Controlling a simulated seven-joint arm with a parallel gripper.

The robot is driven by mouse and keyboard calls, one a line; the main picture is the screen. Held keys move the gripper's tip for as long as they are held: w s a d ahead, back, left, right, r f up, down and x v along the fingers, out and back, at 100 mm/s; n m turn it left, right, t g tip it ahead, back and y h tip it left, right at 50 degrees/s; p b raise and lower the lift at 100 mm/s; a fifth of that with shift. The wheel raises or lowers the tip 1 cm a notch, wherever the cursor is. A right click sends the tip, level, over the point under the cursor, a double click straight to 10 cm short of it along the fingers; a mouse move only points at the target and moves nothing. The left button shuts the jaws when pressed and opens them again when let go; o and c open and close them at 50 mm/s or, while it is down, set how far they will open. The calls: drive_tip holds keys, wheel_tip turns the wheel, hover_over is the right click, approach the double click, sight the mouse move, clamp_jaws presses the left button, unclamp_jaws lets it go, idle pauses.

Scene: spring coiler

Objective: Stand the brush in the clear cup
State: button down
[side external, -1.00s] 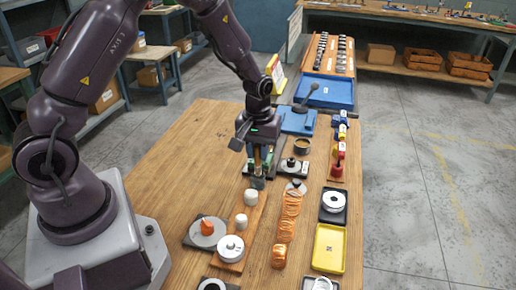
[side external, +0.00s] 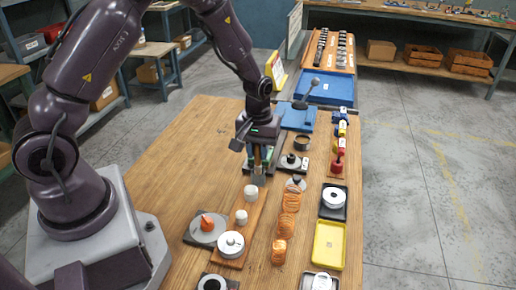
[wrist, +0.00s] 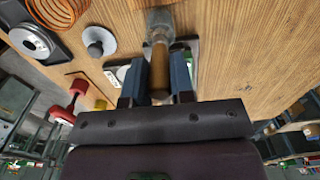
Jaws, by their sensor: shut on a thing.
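My gripper (side external: 257,150) is shut on the brush (wrist: 159,68), gripping its brown wooden handle between two blue-grey fingers. The handle is roughly upright in the side view, with a grey end (side external: 258,179) pointing down just above or at the table. In the wrist view the grey end of the brush (wrist: 159,20) lies beyond the fingers. I cannot pick out the clear cup with certainty. It may overlap the grey end of the brush or be hidden by the fingers.
A wooden board (side external: 240,220) with white cylinders stands in front of the gripper. Orange coils (side external: 289,203), a yellow tray (side external: 329,246) and a dark base with a round knob (side external: 293,162) lie to the right. The table's left part (side external: 175,150) is clear.

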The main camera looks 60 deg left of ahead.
drive_tip(key=shift+f, duration=1.4)
idle(0.9)
drive_tip(key=c, duration=0.6)
unclamp_jaws()
drive_tip(key=shift+r, duration=5.9)
